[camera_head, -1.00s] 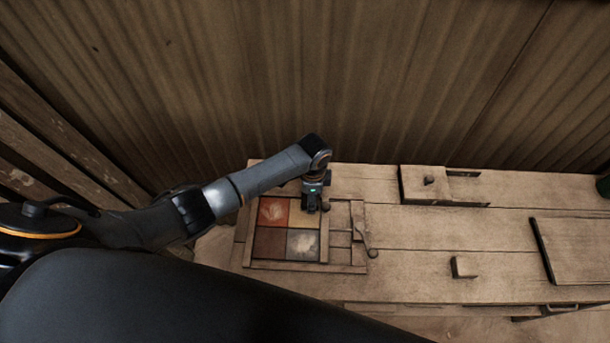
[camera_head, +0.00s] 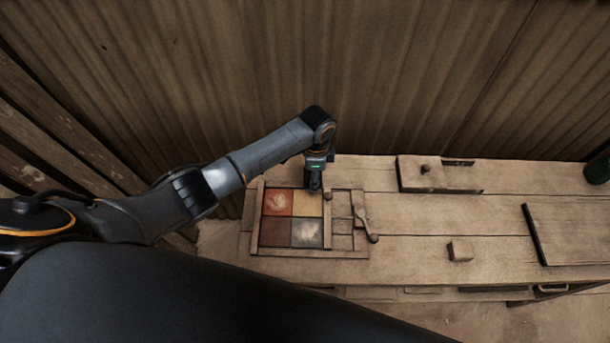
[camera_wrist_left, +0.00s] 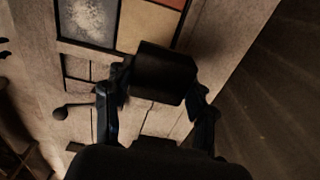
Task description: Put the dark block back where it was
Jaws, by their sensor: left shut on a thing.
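My left gripper (camera_head: 314,188) hangs over the far edge of the tile press (camera_head: 310,252), near its yellow tile (camera_head: 308,204). In the left wrist view the gripper (camera_wrist_left: 160,98) is shut on a dark block (camera_wrist_left: 165,72), held between its fingers with the press beyond. The block cannot be told apart from the gripper in the head view. The press frame also holds a red tile (camera_head: 276,203), a brown tile (camera_head: 273,233) and a grey tile with a pale patch (camera_head: 307,234). My right gripper is not in view.
A lever (camera_head: 366,224) with a round knob sits at the press's right side. A flat wooden box (camera_head: 425,180) with a knob stands at the back. A small wooden block (camera_head: 460,250) and a board (camera_head: 580,235) lie to the right. The table between is clear.

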